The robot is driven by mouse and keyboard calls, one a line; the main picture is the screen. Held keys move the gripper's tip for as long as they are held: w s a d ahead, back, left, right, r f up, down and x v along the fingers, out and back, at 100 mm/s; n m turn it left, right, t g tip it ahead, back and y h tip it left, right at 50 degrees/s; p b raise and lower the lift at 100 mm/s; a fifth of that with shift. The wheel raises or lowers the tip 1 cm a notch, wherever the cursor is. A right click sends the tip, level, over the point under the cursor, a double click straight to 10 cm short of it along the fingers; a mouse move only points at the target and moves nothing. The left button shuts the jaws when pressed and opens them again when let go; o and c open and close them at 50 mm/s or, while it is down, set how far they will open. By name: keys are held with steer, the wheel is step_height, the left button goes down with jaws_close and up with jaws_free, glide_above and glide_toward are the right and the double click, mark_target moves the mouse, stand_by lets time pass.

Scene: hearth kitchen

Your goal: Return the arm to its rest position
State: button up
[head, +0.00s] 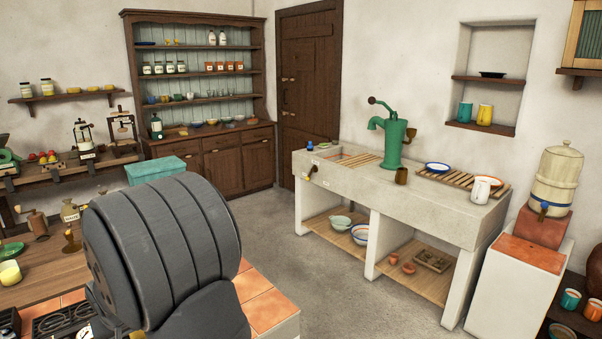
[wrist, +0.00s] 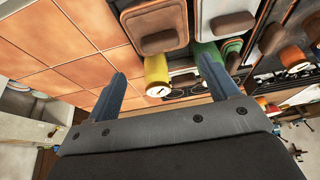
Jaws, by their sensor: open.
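My gripper (wrist: 162,72) shows in the wrist view with its two blue-grey fingers spread apart. Nothing is held between them. A yellow cylinder with a pale end (wrist: 157,76) appears beyond the gap between the fingers, and I cannot tell how far off it is. In the head view a large dark grey ribbed part of my own arm fills the lower left and hides what lies behind it. My gripper's fingers do not show in the head view.
Orange tiles (head: 265,311) edge the counter beside my arm. A stone sink bench (head: 440,212) with a green pump (head: 393,137) stands to the right. A wooden table (head: 38,284) with jars lies at left. The grey floor (head: 325,268) between is clear.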

steer(key=x, duration=0.8)
steer(key=shift+w+f, duration=0.1)
steer(key=shift+f, duration=0.2)
step_height(320, 180, up, 5)
steer(key=shift+a+f, duration=0.15)
steer(key=shift+f, duration=0.05)
steer(key=w+d+r, duration=0.4)
steer(key=d+r, duration=0.3)
steer(key=d, duration=0.4)
steer(key=w+d+f, duration=0.1)
steer(key=w+d, duration=0.5)
steer(key=w, duration=0.7)
steer(key=w+d, duration=0.5)
steer(key=w, duration=0.8)
steer(key=a+f, duration=0.3)
steer(key=a, duration=0.1)
steer(key=shift+w+a+f, duration=0.3)
steer(key=shift+a+f, duration=0.05)
steer(key=shift+f, duration=0.05)
